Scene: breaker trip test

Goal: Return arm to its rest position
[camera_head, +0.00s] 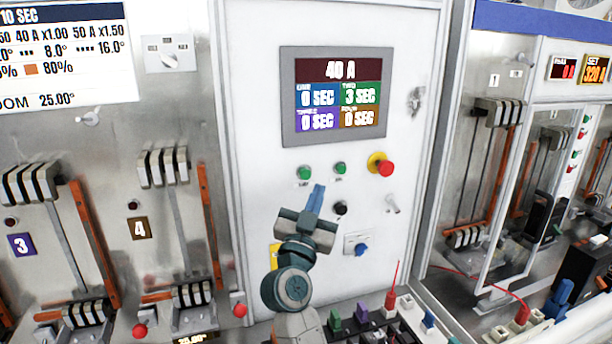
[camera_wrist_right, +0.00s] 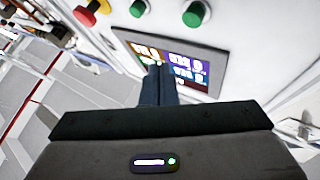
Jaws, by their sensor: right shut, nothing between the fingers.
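My right gripper (camera_head: 316,198) is in front of the white control panel (camera_head: 255,110), below its screen, with its fingers pointing up. The fingers are shut and empty; they also show in the right wrist view (camera_wrist_right: 158,72). The arm behind it rises from the bottom middle of the head view. Whether the gripper touches the panel I cannot tell. My left gripper is not in view.
At left are breaker bays with labels 3 (camera_head: 21,246) and 4 (camera_head: 139,228). A black knob (camera_head: 340,207) and a blue knob (camera_head: 361,249) sit close to the right gripper. Several terminals, including a red plug (camera_head: 390,301), stand along the bottom. Another cabinet with glass doors stands at right.

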